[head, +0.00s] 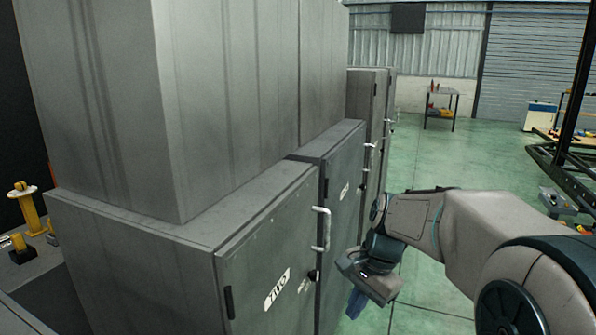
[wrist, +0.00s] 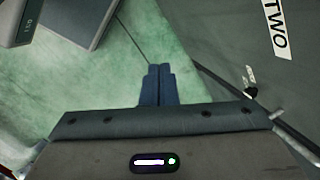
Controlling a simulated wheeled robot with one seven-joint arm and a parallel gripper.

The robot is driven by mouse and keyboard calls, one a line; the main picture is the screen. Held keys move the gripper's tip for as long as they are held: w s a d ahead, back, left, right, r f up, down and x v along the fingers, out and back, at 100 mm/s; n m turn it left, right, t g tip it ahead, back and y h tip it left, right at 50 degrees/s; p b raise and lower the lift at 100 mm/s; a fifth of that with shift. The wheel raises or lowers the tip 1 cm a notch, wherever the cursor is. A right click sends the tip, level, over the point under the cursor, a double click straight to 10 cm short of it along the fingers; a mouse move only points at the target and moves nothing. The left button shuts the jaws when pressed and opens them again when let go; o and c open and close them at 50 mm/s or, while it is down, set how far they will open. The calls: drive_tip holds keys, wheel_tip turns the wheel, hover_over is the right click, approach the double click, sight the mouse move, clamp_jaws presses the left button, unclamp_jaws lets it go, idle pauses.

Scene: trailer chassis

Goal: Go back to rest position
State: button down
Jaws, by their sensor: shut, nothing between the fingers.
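My gripper (wrist: 158,85) points down beside the grey cabinet in the wrist view, with its two blue fingers together and nothing between them. In the head view my gripper (head: 355,303) hangs in front of the cabinet doors, partly hidden by its own wrist housing. My arm reaches in from the right, bent at the wrist. The nearest grey cabinet door (head: 252,262) is closed, with a white label and a light handle (head: 321,229). In the wrist view a door with a "TWO" label (wrist: 275,28) is at the upper right.
More grey cabinets (head: 365,95) stand in a row behind. The green floor (head: 430,160) is open to the right of them. A small table (head: 440,93) stands at the back. A black frame (head: 570,110) is at the far right. Yellow posts (head: 28,208) are at the left.

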drive_tip(key=s+d+r+n+t+h+p, duration=0.1)
drive_tip(key=s+d+n, duration=0.1)
drive_tip(key=s+n, duration=0.3)
drive_tip(key=s+d+n+t+h+p, duration=0.1)
drive_tip(key=s+n, duration=0.4)
drive_tip(key=s, duration=0.5)
drive_tip(key=shift+d+r+t+h+p, duration=0.4)
drive_tip(key=shift+p, duration=0.3)
